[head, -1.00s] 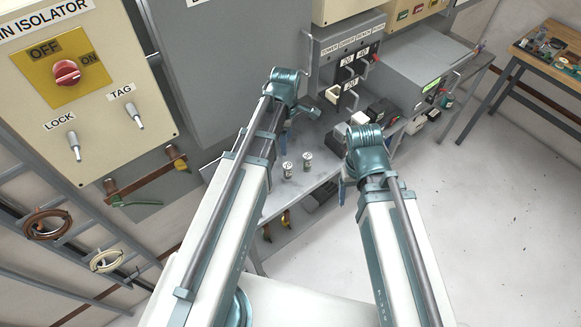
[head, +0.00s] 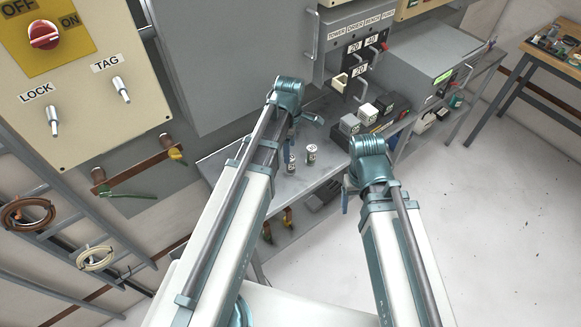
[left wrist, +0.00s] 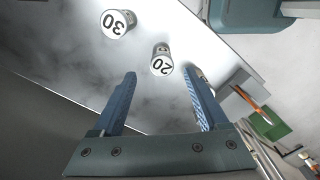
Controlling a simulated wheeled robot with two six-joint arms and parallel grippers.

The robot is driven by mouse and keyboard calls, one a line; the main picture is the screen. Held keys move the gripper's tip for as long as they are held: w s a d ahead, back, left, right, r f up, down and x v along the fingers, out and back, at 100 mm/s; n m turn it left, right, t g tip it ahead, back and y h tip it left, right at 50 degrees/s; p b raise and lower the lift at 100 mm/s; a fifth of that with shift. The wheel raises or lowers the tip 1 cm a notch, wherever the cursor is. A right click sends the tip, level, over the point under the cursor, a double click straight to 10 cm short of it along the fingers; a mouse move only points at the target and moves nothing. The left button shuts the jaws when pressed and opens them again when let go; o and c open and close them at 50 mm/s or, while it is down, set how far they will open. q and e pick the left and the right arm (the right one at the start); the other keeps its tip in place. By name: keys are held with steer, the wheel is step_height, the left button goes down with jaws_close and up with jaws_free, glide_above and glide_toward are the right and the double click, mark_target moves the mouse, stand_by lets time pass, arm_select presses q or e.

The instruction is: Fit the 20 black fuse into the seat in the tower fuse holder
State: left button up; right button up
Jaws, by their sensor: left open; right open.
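Two short cylindrical fuses stand upright on the grey bench: the 20 fuse (head: 291,164) on the left and the 30 fuse (head: 311,156) on the right. The fuse panel (head: 330,45) has a cream holder (head: 340,80) jutting out under the TOWER label.
A grey block (head: 350,124) and black blocks (head: 385,104) stand on the bench below the panel. Open floor lies to the right.

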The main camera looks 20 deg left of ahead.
mark_target(291, 165)
arm_select(q)
steer(key=shift+s+d+f+b, duration=0.1)
steer(key=shift+s+f+b, duration=0.05)
steer(key=shift+f+b, duration=2.5)
steer(key=shift+r, duration=0.1)
jaws_close()
